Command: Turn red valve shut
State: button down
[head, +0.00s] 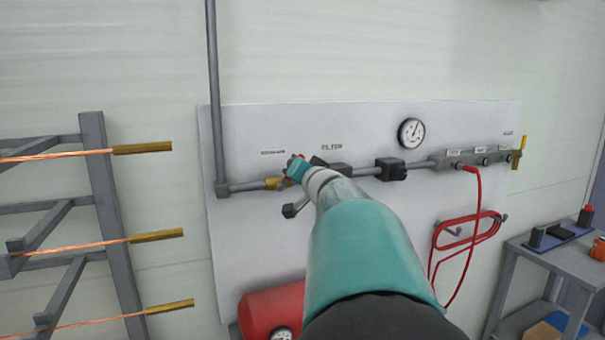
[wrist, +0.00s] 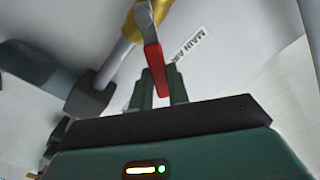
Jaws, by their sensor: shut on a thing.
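The red valve is a brass body (head: 274,184) on the grey pipe at the left of the wall panel, with a lever that has a red grip. In the wrist view the brass body (wrist: 133,25) is at the top, and the lever's red grip (wrist: 154,62) points toward me. My gripper (wrist: 161,82) has its two green fingers on either side of the red grip, shut on it. In the head view my gripper (head: 296,171) is at the valve, and my forearm hides part of the panel; only a little red shows there.
A pressure gauge (head: 411,133) and dark fittings (head: 391,169) are along the panel's pipe. A red hose (head: 465,235) hangs at right, and a red tank (head: 272,310) is below. A rack with brass-tipped copper rods (head: 143,148) stands left; a grey cart (head: 575,258) stands right.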

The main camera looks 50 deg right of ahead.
jog(key=shift+w+a+r+n, duration=0.25)
jog(key=shift+a+n, duration=0.25)
jog(key=shift+n, duration=0.65)
jog(key=shift+w+a+r+n, duration=0.15)
jog(key=shift+w+a+n, duration=0.35)
jog(key=shift+n, duration=0.7)
jog(key=shift+w+a+r+n, duration=0.2)
jog(key=shift+a+n, duration=0.35)
jog(key=shift+n, duration=0.6)
jog(key=c, duration=1.3)
grip_release()
jog(key=shift+c, duration=0.2)
jog(key=shift+s+a, duration=0.1)
jog(key=v, duration=1.3)
jog(key=shift+s+a, duration=0.15)
jog(key=shift+s, duration=0.1)
jog(key=shift+f, duration=0.1)
